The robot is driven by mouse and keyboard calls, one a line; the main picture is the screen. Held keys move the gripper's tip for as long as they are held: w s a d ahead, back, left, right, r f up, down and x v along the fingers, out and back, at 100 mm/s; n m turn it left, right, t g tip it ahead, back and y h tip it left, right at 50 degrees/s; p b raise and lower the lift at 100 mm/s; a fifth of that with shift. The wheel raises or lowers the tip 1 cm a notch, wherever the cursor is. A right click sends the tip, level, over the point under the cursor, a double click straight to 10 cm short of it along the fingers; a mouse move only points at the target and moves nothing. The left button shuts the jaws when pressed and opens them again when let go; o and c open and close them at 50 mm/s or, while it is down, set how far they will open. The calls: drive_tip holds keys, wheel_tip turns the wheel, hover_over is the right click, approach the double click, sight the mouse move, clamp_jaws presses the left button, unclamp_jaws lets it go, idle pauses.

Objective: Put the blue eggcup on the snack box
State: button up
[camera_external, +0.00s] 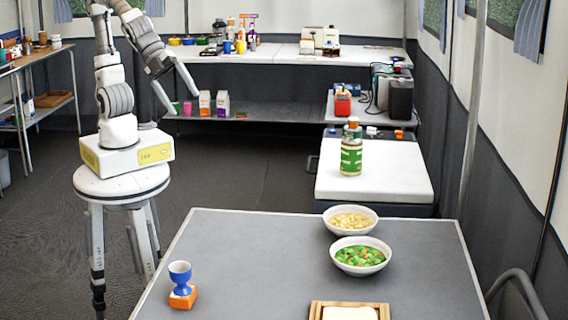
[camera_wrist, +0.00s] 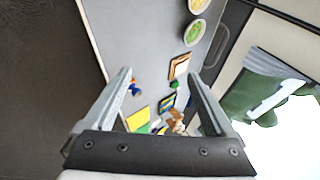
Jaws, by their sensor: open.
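The blue eggcup (camera_external: 180,271) is upright at the near left of the grey table. Its foot appears to rest on a small orange box (camera_external: 183,300); I cannot read its label, so I cannot tell if it is the snack box. In the wrist view a small blue shape, likely the eggcup (camera_wrist: 134,88), shows near the table edge, just right of the left finger. My gripper (camera_external: 184,102) is raised at the back left, far from the table. Its fingers (camera_wrist: 163,88) are spread with nothing between them near the tips.
The grey table (camera_external: 260,265) also carries two food bowls (camera_external: 352,219) (camera_external: 361,256) and a wooden tray (camera_external: 380,310). The wrist view shows a yellow item (camera_wrist: 138,120) and other colourful items farther along. The table's middle is clear. A white-topped unit with a bottle (camera_external: 351,158) stands behind.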

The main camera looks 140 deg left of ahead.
drive_tip(key=s+d+f+n+g+h, duration=0.1)
drive_tip(key=s+d+n, duration=0.1)
drive_tip(key=s+n, duration=0.3)
drive_tip(key=s+d+f+n+g+h, duration=0.1)
drive_tip(key=s+n, duration=0.4)
drive_tip(key=s, duration=0.6)
drive_tip(key=shift+s+d+n, duration=0.2)
drive_tip(key=shift+d+n, duration=0.1)
drive_tip(key=shift+d, duration=0.15)
wheel_tip(320, 180, up, 12)
drive_tip(key=p, duration=1.2)
drive_tip(key=shift+r, duration=0.2)
